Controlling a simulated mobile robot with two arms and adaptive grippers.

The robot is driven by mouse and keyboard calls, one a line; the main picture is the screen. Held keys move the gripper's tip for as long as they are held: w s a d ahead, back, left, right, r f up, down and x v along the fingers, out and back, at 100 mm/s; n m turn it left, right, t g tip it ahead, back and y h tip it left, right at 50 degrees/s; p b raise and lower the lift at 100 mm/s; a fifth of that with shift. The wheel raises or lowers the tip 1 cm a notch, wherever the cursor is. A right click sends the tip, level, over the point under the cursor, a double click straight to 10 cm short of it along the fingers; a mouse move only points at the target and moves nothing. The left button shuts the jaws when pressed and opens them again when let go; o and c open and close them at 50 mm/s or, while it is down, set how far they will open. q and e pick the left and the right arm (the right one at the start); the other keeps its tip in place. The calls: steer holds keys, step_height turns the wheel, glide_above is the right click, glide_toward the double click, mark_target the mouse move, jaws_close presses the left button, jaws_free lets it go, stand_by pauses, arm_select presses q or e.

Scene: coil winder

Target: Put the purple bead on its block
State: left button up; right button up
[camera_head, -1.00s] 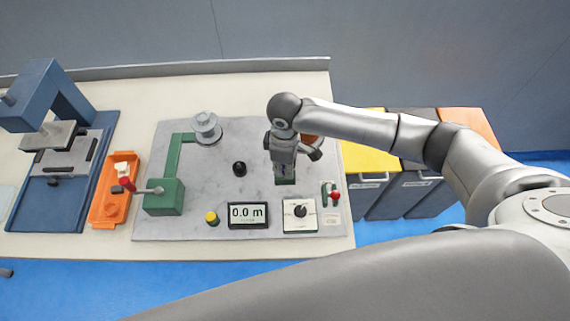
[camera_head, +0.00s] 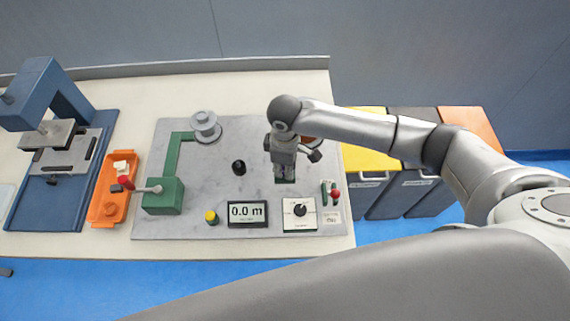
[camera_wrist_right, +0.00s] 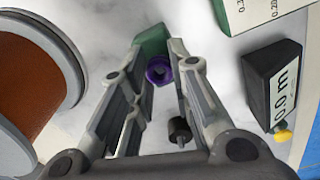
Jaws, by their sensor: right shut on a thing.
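The purple bead (camera_wrist_right: 159,70) is a small ring with a dark hole, seen in the right wrist view between the fingers of my right gripper (camera_wrist_right: 160,58). The gripper is shut on it. The green block (camera_wrist_right: 152,42) shows just beyond the bead and fingertips; I cannot tell whether the bead touches it. In the head view my right gripper (camera_head: 284,172) points down over the grey plate, at the green block (camera_head: 285,181), and the bead is hidden there. My left gripper is not in view.
The grey plate (camera_head: 215,160) carries a green winder with a crank (camera_head: 163,196), a black knob (camera_head: 239,168), a yellow button (camera_head: 211,217), a "0.0 m" display (camera_head: 248,213) and a red-tipped lever (camera_head: 335,194). A copper-coloured spool (camera_wrist_right: 35,70) stands close to the gripper.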

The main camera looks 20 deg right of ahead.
steer(key=shift+f, duration=0.35)
steer(key=shift+o, duration=1.1)
steer(key=o, duration=0.5)
step_height(320, 180, up, 12)
